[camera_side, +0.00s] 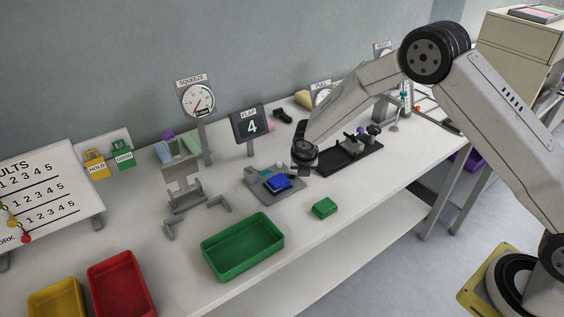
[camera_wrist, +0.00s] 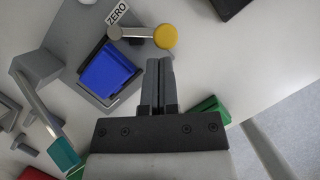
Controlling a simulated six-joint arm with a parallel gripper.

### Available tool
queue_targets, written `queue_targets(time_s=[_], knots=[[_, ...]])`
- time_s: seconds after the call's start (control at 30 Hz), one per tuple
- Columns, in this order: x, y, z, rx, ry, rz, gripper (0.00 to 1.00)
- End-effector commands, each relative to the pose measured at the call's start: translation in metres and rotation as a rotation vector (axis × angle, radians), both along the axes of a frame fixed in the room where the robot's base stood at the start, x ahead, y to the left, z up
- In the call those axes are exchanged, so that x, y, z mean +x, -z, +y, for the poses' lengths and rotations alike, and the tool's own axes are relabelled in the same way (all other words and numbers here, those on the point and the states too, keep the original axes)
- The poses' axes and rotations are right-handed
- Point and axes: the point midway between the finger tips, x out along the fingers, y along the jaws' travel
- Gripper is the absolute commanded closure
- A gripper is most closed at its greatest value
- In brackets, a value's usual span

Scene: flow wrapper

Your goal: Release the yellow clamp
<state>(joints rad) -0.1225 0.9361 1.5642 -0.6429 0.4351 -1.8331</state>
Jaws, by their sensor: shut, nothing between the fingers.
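The yellow clamp shows in the wrist view as a grey lever arm with a round yellow knob (camera_wrist: 166,36) at its end. The lever lies along the edge of a blue block (camera_wrist: 106,73), which sits on a grey fixture plate (camera_wrist: 88,20). A label reading ZERO is beside the lever. My gripper (camera_wrist: 159,62) is shut and empty, its fingertips just below the yellow knob in the picture, apart from it as far as I can tell. In the side view the fixture plate (camera_side: 292,198) with the blue block (camera_side: 278,183) is on the bench; the yellow knob is not clear there.
A green block (camera_side: 324,208) lies right of the fixture. A green bin (camera_side: 243,272), a red bin (camera_side: 148,300) and a yellow bin (camera_side: 40,308) stand along the front edge. A black fixture (camera_side: 370,160) and the FLAP display (camera_side: 236,122) are nearby.

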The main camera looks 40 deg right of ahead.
Motion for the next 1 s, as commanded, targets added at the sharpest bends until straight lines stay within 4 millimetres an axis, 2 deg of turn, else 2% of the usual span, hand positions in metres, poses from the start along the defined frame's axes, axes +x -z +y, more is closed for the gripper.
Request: queue_targets(time_s=[0.27, 0.8, 1.0], knots=[[-0.006, -0.018, 0.003, 0.0, -0.001, -0.001, 1.0], [-0.027, -0.077, 0.014, 0.0, -0.001, -0.001, 1.0], [-0.032, -0.089, 0.016, 0.001, 0.0, -0.001, 1.0]])
